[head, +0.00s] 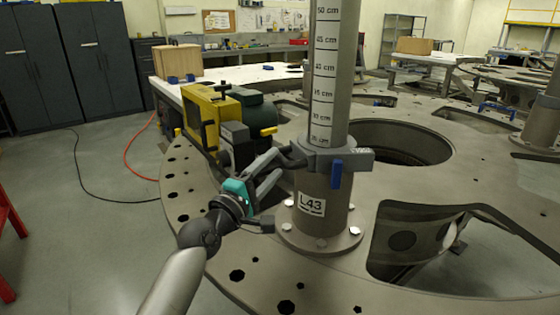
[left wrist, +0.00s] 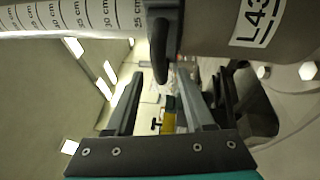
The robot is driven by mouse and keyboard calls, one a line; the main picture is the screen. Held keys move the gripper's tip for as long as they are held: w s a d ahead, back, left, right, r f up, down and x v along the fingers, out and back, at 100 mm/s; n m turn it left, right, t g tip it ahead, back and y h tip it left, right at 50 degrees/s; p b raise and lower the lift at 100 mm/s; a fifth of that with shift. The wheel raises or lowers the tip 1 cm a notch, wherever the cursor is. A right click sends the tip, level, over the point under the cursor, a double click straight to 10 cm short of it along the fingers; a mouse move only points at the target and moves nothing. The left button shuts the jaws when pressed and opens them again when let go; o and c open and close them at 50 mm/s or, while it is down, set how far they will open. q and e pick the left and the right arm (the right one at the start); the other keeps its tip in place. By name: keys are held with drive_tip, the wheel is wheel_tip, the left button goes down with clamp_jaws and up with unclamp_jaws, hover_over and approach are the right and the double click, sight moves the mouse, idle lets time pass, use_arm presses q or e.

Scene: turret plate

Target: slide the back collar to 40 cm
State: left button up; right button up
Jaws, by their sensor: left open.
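A grey collar (head: 323,155) sits around a thick upright post (head: 330,75) that carries a white centimetre scale. Its upper edge is just below the lowest visible mark, which looks like 25 cm. A blue handle (head: 337,174) hangs on the collar's front, and a labelled tab sticks out to the right. My left gripper (head: 283,163) is open at the collar's left side. In the left wrist view, a dark rounded lug (left wrist: 158,62) of the collar (left wrist: 166,18) reaches toward the gap between the open fingers (left wrist: 160,90). Contact cannot be told. My right gripper is not in view.
The post is bolted by a flange (head: 320,238) to a large metal plate (head: 400,190) with big openings. A yellow and green machine (head: 215,115) stands close behind my left gripper. Another post (head: 543,120) is at the right edge. Above the collar, the post is clear.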

sight(280, 154)
use_arm(q)
drive_tip(key=x, duration=0.3)
drive_tip(key=shift+w+d+b, duration=0.2)
drive_tip(key=shift+w+b, duration=0.05)
drive_tip(key=shift+b, duration=0.05)
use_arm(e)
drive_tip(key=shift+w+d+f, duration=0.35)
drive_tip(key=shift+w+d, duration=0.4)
use_arm(q)
clamp_jaws()
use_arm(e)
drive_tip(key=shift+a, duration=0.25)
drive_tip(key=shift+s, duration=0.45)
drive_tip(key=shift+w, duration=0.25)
